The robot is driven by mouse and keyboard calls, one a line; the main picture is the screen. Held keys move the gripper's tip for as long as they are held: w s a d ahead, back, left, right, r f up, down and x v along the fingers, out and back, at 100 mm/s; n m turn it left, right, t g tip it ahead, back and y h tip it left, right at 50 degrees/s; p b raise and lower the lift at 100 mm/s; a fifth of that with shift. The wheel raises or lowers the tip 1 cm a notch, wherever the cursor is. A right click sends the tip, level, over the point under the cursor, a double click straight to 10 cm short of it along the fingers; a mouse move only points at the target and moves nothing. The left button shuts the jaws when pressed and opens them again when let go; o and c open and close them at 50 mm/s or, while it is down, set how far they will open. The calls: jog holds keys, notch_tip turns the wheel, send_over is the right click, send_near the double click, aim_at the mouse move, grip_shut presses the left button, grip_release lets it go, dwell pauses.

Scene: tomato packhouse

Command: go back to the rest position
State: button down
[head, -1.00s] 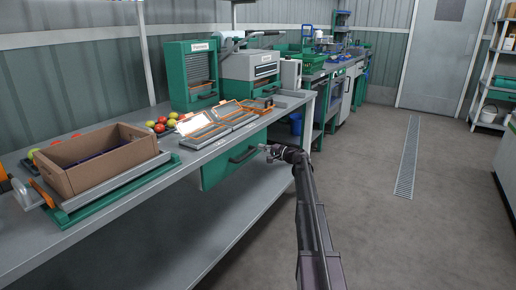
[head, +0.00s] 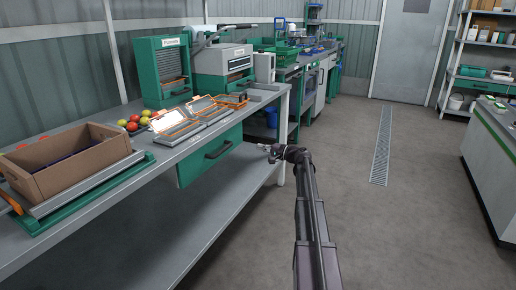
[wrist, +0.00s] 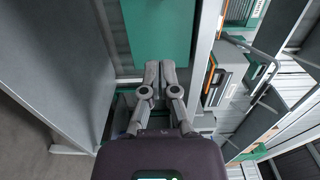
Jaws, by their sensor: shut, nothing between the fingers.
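My gripper (head: 268,149) is at the end of my outstretched arm, in the middle of the head view. It is in front of the long workbench (head: 215,205), near the green drawer (head: 208,156) under the bench top. In the wrist view my gripper (wrist: 160,66) has its two grey fingers together with nothing between them. The green drawer front (wrist: 157,25) shows just beyond the fingertips there. I cannot tell the exact gap between gripper and drawer.
A cardboard box (head: 75,170) stands at the bench's left. Tomatoes (head: 132,126), orange-framed trays (head: 180,128) and a green machine (head: 160,72) are further along. A grey-white counter (head: 490,150) stands at right. The floor (head: 400,225) between is clear, with a drain grate (head: 381,145).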

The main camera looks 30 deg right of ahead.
dwell(0.4)
jog(key=s+a+f+n+g+h, duration=0.1)
jog(key=s+a+f+n+g, duration=0.35)
jog(key=a, duration=0.95)
jog(key=s+a+f+n+g+h, duration=0.15)
jog(key=s+a+f+g, duration=0.5)
jog(key=a, duration=0.65)
jog(key=s+a+f+n+g+h, duration=0.1)
jog(key=s+a+f+n+h, duration=0.15)
jog(key=s, duration=0.55)
jog(key=s+a+f+n+g+h, duration=0.1)
jog(key=s+a+f+g+h, duration=0.2)
jog(key=s, duration=0.4)
jog(key=s+a+f+n+h, duration=0.2)
jog(key=s+a, duration=0.2)
jog(key=s, duration=0.4)
notch_tip(320, 180, up, 38)
jog(key=p, duration=3.7)
jog(key=shift+f+p, duration=0.25)
jog(key=shift+p, duration=0.05)
